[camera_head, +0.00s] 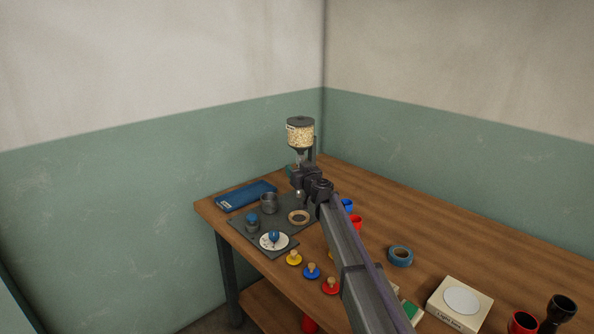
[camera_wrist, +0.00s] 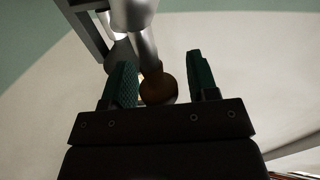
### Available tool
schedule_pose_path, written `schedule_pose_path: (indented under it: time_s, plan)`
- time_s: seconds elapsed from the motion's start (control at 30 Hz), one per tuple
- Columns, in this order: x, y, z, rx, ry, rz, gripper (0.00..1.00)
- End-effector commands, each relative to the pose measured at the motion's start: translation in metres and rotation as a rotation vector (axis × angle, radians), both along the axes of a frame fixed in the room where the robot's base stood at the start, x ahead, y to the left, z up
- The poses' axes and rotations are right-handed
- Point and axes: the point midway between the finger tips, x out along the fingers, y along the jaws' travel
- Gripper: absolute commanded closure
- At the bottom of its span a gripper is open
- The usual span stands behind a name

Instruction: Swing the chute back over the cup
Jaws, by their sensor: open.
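The hopper (camera_head: 300,134), a clear jar of pale grains with a dark lid, stands at the back corner of the bench. In the wrist view a shiny metal tube, which looks like the chute (camera_wrist: 146,50), runs down to a brown rounded knob (camera_wrist: 157,88). My gripper (camera_wrist: 161,78) is open, with one green ridged finger on each side of the knob. I cannot tell whether either finger touches it. In the head view my arm hides most of the chute. A grey metal cup (camera_head: 269,203) stands on the dark plate, left of my gripper.
The dark plate (camera_head: 247,232) also bears a wooden ring (camera_head: 299,217), a small grey pot (camera_head: 252,224) and a white disc (camera_head: 268,244). Yellow, blue and red knobbed discs (camera_head: 311,271) line the front. Blue tape (camera_head: 400,256) lies right of my arm.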

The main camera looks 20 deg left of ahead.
Motion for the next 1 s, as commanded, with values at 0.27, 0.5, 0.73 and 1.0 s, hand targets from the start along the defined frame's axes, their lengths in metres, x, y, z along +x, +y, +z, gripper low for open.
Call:
schedule_pose_path:
  time_s: [0.27, 0.5, 0.73, 1.0]
  plan:
    - [0.0019, 0.0027, 0.0, 0.0, 0.0, 0.0, 0.48]
    - [0.002, 0.0026, 0.0, 0.0, 0.0, 0.0, 0.71]
    - [0.0019, 0.0025, 0.0, 0.0, 0.0, 0.0, 0.93]
    - [0.0014, 0.0025, 0.0, 0.0, 0.0, 0.0, 1.0]
